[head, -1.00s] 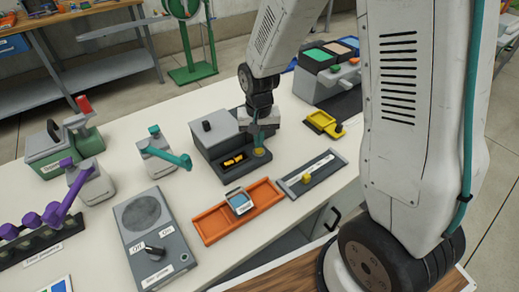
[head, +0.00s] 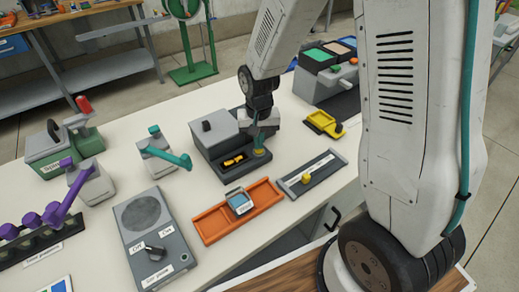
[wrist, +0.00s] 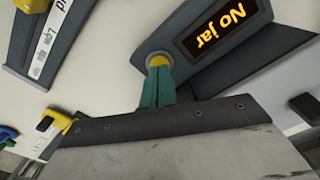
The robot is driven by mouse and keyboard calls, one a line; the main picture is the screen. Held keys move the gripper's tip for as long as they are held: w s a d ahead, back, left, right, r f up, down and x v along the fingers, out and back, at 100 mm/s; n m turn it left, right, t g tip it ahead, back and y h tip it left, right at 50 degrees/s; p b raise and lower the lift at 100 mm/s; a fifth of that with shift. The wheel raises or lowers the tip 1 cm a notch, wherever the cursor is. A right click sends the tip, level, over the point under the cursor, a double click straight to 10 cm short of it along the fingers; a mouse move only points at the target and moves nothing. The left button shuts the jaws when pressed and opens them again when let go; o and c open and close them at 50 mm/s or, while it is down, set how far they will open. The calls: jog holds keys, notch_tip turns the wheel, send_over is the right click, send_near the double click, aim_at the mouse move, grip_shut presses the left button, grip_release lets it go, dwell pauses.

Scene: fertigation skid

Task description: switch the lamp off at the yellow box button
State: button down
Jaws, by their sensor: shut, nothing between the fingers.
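My gripper (head: 259,149) points down at the front right corner of a dark grey unit (head: 213,163). Its teal fingers are together. In the wrist view the fingertips (wrist: 158,72) are at a round yellow button (wrist: 157,60) on that unit and cover part of it. I cannot tell if they touch or press it. The button also shows in the head view (head: 261,154). Beside it, the unit's display (wrist: 221,27) glows orange and reads "No jar". A separate yellow box-like item (head: 323,124) stands to the right. I cannot pick out a lamp.
A grey rail with a yellow knob (head: 306,178) and an orange tray (head: 215,222) lie in front of the unit. A teal-handled lever (head: 172,158) and a speaker-like panel (head: 170,256) are to the left. A machine with coloured pads (head: 330,84) stands behind right.

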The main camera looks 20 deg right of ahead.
jog(key=shift+f, duration=0.55)
dwell(0.4)
jog(key=shift+r, duration=3.5)
jog(key=s+d+r+n, duration=0.1)
jog(key=s+r+n, duration=0.1)
jog(key=s+r, duration=0.7)
jog(key=s+d+r+n+t, duration=0.1)
jog(key=s+d+r, duration=0.1)
jog(key=s+r, duration=0.7)
jog(key=s, duration=0.6)
jog(key=shift+n, duration=0.4)
